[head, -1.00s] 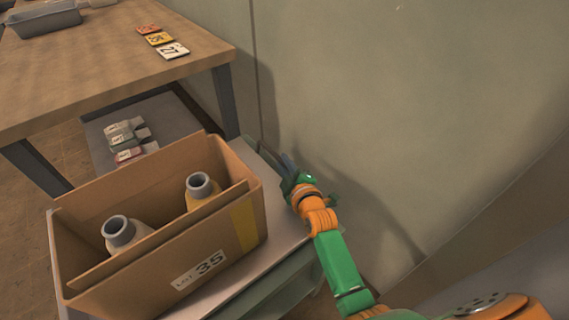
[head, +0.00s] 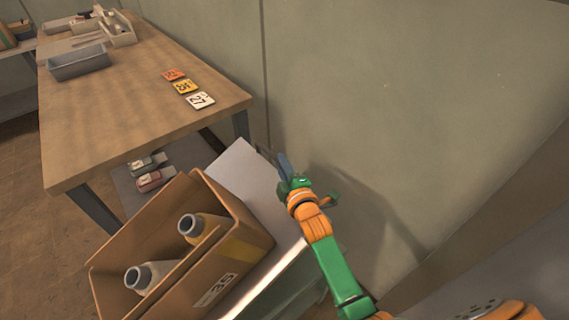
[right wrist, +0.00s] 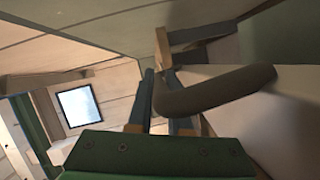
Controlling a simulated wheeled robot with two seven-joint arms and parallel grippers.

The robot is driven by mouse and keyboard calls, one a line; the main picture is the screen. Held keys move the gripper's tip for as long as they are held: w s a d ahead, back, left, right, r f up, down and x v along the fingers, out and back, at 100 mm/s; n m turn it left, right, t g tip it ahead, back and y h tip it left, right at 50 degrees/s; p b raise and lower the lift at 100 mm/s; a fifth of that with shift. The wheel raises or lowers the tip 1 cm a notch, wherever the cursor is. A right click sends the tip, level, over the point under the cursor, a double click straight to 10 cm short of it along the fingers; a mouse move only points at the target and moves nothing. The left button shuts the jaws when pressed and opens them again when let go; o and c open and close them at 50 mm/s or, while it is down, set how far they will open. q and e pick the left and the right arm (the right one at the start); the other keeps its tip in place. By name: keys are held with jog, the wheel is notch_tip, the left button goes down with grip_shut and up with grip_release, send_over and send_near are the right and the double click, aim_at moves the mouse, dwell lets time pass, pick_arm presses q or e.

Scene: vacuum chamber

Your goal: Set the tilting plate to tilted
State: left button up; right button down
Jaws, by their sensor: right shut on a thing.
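The tilting plate (head: 240,160) is a pale flat top beside the wall, sloping down to the left in the head view. An open cardboard box (head: 250,238) marked 35 stands on it and leans with it. Two bottles (head: 203,228) in the box lean left too. My right gripper (head: 284,165) is at the plate's far right side, by the wall. In the right wrist view it is shut on a dark curved handle (right wrist: 220,90), with the pale plate (right wrist: 250,115) beside it. The fingertips are partly hidden. My left gripper is not in view.
A wooden table (head: 135,110) stands behind and left, with number cards (head: 186,87) and a grey tray (head: 80,62). Small packets (head: 149,181) lie on a low shelf below. The curved wall (head: 400,100) is close on the right.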

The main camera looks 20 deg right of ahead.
jog(key=shift+r, duration=0.3)
jog(key=c, duration=0.8)
grip_release()
jog(key=shift+f, duration=0.15)
jog(key=shift+c, duration=0.2)
jog(key=s, duration=0.4)
jog(key=s+r, duration=0.1)
jog(key=s, duration=0.2)
jog(key=shift+a, duration=0.1)
jog(key=shift+f, duration=0.1)
